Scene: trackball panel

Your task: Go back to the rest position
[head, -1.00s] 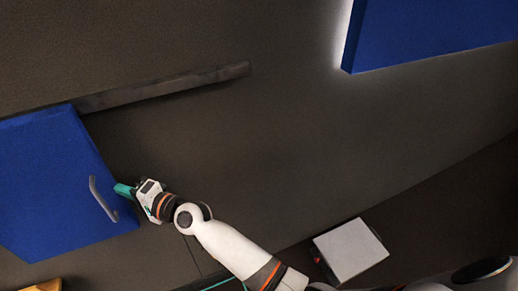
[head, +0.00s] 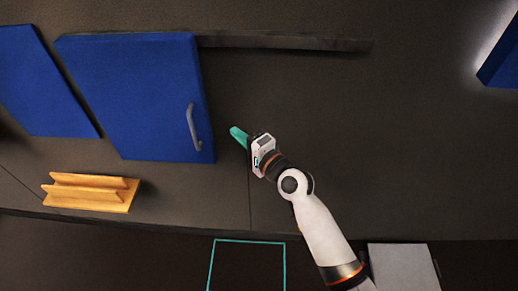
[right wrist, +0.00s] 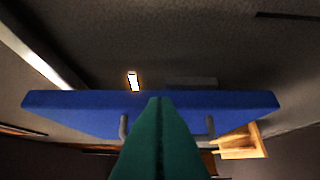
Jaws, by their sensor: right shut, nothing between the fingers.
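My right gripper (head: 238,136) has teal fingers and is shut and empty. It is right of the blue cabinet (head: 130,95), clear of its grey handle (head: 194,127) in the picture. My left gripper is not in view.
A second blue panel (head: 40,85) is at the far left, another (head: 500,70) at the upper right. A wooden rack (head: 90,193) sits below the cabinet. A pale box (head: 402,268) is at the bottom right, near a teal outline (head: 248,242). The wall right of my gripper is clear.

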